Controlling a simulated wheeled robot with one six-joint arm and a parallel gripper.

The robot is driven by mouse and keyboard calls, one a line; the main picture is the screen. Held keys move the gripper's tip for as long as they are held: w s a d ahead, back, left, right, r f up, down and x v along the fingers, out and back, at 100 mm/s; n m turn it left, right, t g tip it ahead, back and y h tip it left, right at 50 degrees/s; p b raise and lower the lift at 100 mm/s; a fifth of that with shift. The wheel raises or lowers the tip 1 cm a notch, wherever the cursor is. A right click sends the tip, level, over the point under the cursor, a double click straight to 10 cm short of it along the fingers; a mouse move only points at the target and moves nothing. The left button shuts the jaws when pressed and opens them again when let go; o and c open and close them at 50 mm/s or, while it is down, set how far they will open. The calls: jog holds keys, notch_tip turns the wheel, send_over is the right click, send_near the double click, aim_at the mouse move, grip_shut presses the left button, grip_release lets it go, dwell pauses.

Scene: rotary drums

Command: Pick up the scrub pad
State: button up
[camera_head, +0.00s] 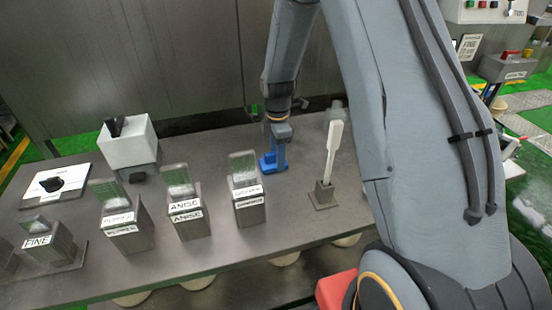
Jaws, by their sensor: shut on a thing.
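A small blue piece, which looks like the scrub pad (268,165), is at the back of the grey metal table, right of the labelled holders. My gripper (279,149) points down onto it from above and is shut on it. The fingers are small here and blend with the blue, so the exact grip is hard to make out. The pad's underside is hidden, and I cannot tell whether it touches the table.
A white paddle (335,148) stands upright in a metal holder (323,195) just right of my gripper. Several labelled metal holders (187,220) line the table's front left. A white box (128,143) with a black knob stands at the back left. Bare tabletop (285,215) lies in front.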

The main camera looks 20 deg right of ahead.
notch_tip(320, 180, up, 10)
jog(key=b, duration=0.3)
dwell(0.4)
